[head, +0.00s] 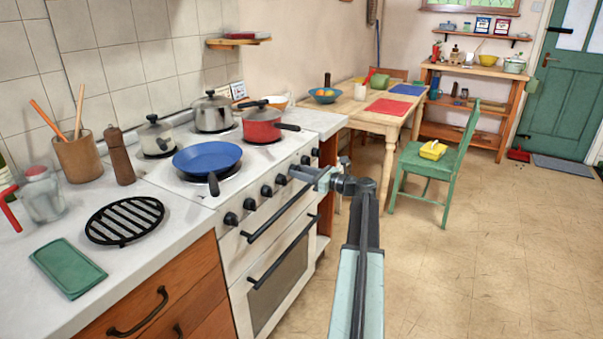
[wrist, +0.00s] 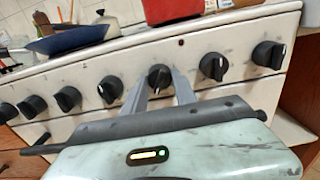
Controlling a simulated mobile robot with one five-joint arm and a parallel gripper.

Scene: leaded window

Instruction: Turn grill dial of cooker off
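The cooker (head: 228,235) is white, with a row of black dials along its front panel. No label shows which dial is the grill dial. My gripper (head: 297,172) is at the right part of this row. In the wrist view, one dark dial (wrist: 160,77) with a pale pointer mark stands between the two grey fingers of my gripper (wrist: 160,78). The fingers flank its sides; whether they touch it cannot be told. Another dial (wrist: 213,65) is just right of the fingers, and one (wrist: 110,90) is just left.
A blue pan (head: 207,157), a red pan (head: 262,126) and two grey pots stand on the hob. The black oven handles (head: 280,210) run below the dials. A wooden table (head: 372,119) and a green chair (head: 440,165) stand to the right. The floor beside the cooker is clear.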

